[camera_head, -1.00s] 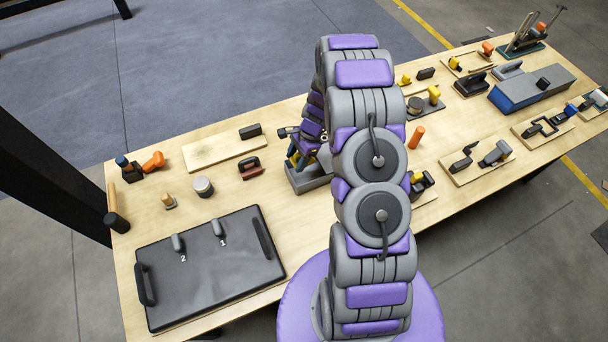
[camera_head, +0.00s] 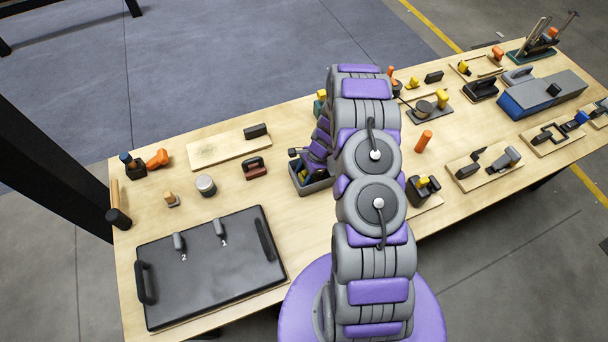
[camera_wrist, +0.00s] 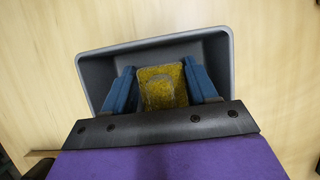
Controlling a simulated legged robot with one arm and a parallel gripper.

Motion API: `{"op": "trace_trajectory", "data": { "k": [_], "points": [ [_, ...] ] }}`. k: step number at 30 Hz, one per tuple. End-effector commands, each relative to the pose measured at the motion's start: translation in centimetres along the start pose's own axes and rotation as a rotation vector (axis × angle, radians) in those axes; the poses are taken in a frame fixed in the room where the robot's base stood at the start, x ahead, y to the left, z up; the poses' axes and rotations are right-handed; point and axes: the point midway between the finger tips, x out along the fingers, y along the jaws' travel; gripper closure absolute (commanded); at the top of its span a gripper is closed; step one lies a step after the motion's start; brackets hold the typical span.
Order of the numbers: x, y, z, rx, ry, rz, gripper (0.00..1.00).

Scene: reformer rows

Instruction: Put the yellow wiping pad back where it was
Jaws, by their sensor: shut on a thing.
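The yellow wiping pad (camera_wrist: 160,87) shows in the wrist view between the two blue fingers of my gripper (camera_wrist: 165,88), which is shut on it. Pad and fingertips are over or inside a grey open tray (camera_wrist: 150,48); whether the pad touches its floor I cannot tell. In the head view the grey tray (camera_head: 317,187) stands near the middle of the table, partly behind my arm. My gripper (camera_head: 308,172) is at the tray there, mostly hidden by my own wrist, and the pad cannot be made out clearly.
A black panel (camera_head: 208,283) with handles lies at the front left. A pale board (camera_head: 215,153) with a black block lies behind, and a dark red-handled tool (camera_head: 255,170) is left of the tray. An orange cylinder (camera_head: 423,141) stands right of my arm. Bare table surrounds the tray's left side.

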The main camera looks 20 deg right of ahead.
Motion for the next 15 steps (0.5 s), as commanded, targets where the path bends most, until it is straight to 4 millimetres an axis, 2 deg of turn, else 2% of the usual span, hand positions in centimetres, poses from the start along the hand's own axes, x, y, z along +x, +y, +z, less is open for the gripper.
{"op": "trace_trajectory", "data": {
  "k": [7, 8, 15],
  "points": [
    [0.06, -0.02, 0.00, 0.000, 0.002, -0.001, 0.71],
    [0.10, -0.04, -0.02, 0.000, 0.002, -0.001, 0.42],
    [0.08, -0.03, 0.10, 0.000, 0.003, -0.001, 0.19]
  ]
}}
